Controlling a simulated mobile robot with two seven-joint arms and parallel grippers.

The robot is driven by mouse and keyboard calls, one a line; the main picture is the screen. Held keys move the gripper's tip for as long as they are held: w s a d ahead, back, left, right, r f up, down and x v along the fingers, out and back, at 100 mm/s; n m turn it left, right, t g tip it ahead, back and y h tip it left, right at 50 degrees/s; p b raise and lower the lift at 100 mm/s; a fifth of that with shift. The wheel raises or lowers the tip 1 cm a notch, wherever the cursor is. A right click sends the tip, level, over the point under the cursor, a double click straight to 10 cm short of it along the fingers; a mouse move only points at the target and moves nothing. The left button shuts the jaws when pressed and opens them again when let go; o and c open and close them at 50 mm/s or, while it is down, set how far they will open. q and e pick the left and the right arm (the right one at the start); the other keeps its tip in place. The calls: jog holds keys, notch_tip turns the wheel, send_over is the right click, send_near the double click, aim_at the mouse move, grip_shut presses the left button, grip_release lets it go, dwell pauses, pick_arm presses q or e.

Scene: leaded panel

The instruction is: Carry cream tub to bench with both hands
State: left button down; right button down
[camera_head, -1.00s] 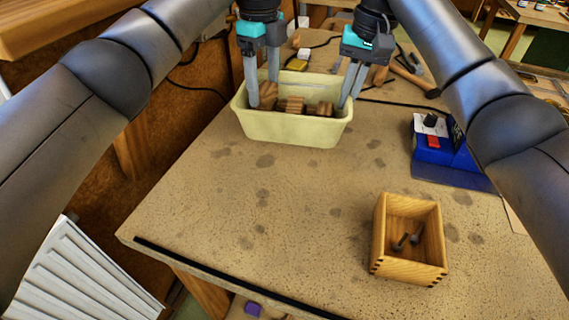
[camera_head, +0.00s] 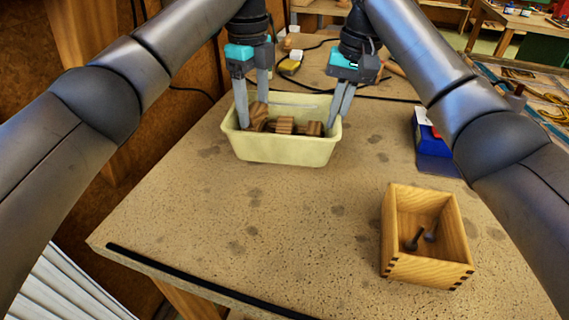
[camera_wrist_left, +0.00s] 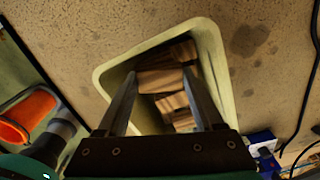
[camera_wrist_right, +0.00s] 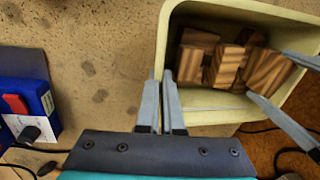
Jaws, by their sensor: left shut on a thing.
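The cream tub (camera_head: 290,152) stands upright on the worktop with several striped wooden blocks (camera_head: 285,125) inside. It also shows in the left wrist view (camera_wrist_left: 224,75) and the right wrist view (camera_wrist_right: 243,8). My left gripper (camera_head: 252,108) reaches into the tub's left end. In the left wrist view its spread fingers (camera_wrist_left: 160,92) have a wooden block (camera_wrist_left: 160,80) between them. My right gripper (camera_head: 338,112) is at the tub's right end. In the right wrist view its fingers (camera_wrist_right: 161,85) are close together at the tub's edge; whether they pinch the wall is unclear.
An open wooden box (camera_head: 433,262) with dark pegs inside stands at the front right of the worktop (camera_head: 180,215). A blue object (camera_head: 433,155) lies right of the tub. The worktop in front of the tub is clear.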

aim_at(255, 125)
pick_arm(q)
jog(key=shift+a+f, duration=0.1)
jog(key=shift+f, duration=0.15)
pick_arm(e)
jog(key=shift+d+f, duration=0.1)
jog(key=shift+f, duration=0.1)
